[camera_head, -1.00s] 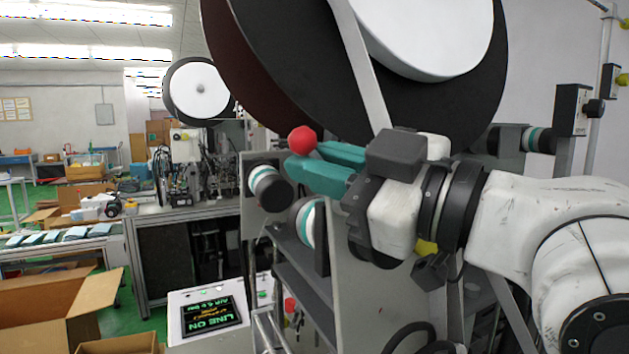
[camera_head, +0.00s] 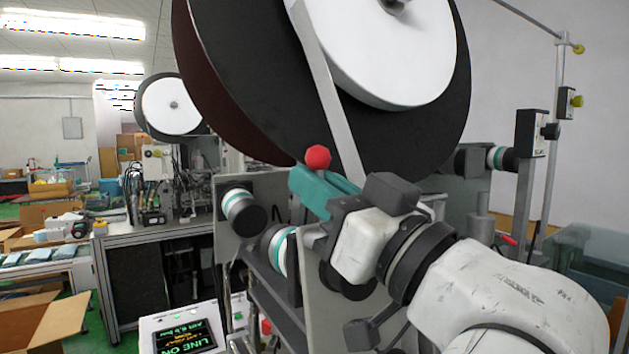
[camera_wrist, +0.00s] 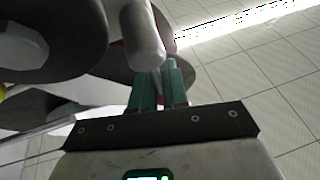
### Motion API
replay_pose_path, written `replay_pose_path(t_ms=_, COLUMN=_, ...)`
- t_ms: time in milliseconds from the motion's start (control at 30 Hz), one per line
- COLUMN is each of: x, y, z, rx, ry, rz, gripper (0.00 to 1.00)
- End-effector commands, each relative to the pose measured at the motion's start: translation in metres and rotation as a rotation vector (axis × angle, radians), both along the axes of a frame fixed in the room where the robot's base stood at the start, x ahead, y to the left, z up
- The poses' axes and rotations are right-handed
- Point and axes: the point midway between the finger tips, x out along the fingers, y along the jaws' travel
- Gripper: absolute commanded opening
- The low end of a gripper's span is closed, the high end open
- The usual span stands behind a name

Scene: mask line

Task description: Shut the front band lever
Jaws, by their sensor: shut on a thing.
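The band lever shows as a round red knob (camera_head: 318,157) in the head view, in front of the large black reel. Its shaft is hidden by my gripper's fingers. My gripper (camera_head: 308,174), with teal fingers, reaches up and left from the lower right, its tips just below the knob. It is shut on the lever. In the wrist view the teal fingers (camera_wrist: 158,68) are close together, with a grey cylinder in front of their tips.
The large black reel (camera_head: 225,75) with a white core stands close behind my gripper. Rollers with teal bands (camera_head: 240,205) sit on the grey machine plate to the left. A lit control panel (camera_head: 185,340) is at lower left.

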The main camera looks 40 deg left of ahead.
Motion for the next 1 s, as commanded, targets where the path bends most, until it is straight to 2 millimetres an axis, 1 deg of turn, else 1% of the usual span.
replay_pose_path(t_ms=33, x=-0.0008, y=-0.0052, z=0.0142, rx=0.029, ry=-0.012, rz=-0.006, gripper=0.00)
replay_pose_path(t_ms=467, x=0.0012, y=-0.0061, z=0.0132, rx=0.032, ry=-0.001, rz=-0.011, gripper=0.00)
replay_pose_path(t_ms=500, x=0.0013, y=-0.0061, z=0.0132, rx=0.032, ry=-0.001, rz=-0.011, gripper=0.16)
replay_pose_path(t_ms=700, x=0.0013, y=-0.0059, z=0.0122, rx=0.030, ry=0.000, rz=-0.011, gripper=0.35)
replay_pose_path(t_ms=900, x=0.0014, y=-0.0040, z=0.0081, rx=0.024, ry=0.004, rz=-0.008, gripper=0.35)
replay_pose_path(t_ms=1000, x=0.0010, y=-0.0061, z=0.0054, rx=0.023, ry=0.006, rz=-0.008, gripper=0.35)
